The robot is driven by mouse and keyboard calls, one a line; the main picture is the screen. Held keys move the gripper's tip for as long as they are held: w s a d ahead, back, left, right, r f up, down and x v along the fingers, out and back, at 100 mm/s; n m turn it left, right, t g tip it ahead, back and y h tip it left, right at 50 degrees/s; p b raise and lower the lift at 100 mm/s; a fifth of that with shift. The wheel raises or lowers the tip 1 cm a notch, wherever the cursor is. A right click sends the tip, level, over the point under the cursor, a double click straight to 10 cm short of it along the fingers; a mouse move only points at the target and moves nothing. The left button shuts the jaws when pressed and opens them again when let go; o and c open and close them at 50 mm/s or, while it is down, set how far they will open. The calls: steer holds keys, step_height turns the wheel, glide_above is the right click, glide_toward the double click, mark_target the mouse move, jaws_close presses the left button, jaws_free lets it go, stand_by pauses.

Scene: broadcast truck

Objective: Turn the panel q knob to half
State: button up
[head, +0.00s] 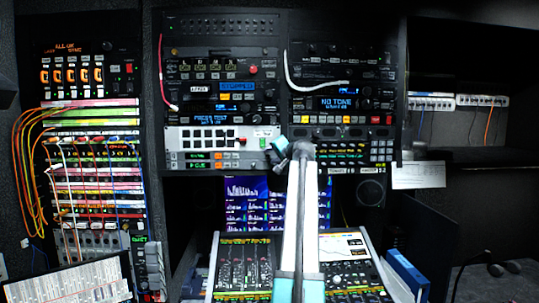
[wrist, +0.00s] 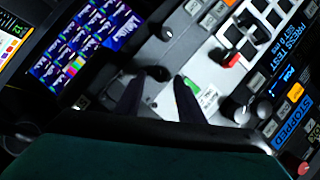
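My gripper (head: 279,150) is at the rack, by the right end of a white panel (head: 172,138). In the wrist view its two dark fingers (wrist: 158,88) stand apart, with a small dark knob (wrist: 157,73) showing in line with the gap between their tips. I cannot tell whether the fingers touch it. In the head view the gripper and arm cover this spot. No label reading panel q is legible, so I cannot confirm which knob it names. The dark knob's pointer setting is too dark to read.
A red-tipped switch (wrist: 231,60), a green label (wrist: 208,98) and a grey knob (wrist: 242,114) lie near the fingers. Screens (head: 245,192) and a mixing desk (head: 242,262) lie below. Orange and yellow cables (head: 27,150) hang at the left; a white cable (head: 300,86) loops above.

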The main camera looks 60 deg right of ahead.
steer(key=shift+w+d+f, duration=0.1)
steer(key=shift+w+d, duration=0.05)
steer(key=shift+w, duration=0.1)
jaws_close()
steer(key=shift+a+f, duration=0.1)
steer(key=shift+a, duration=0.2)
steer(key=shift+d, duration=0.2)
steer(key=shift+s+b, duration=0.1)
steer(key=shift+b, duration=0.35)
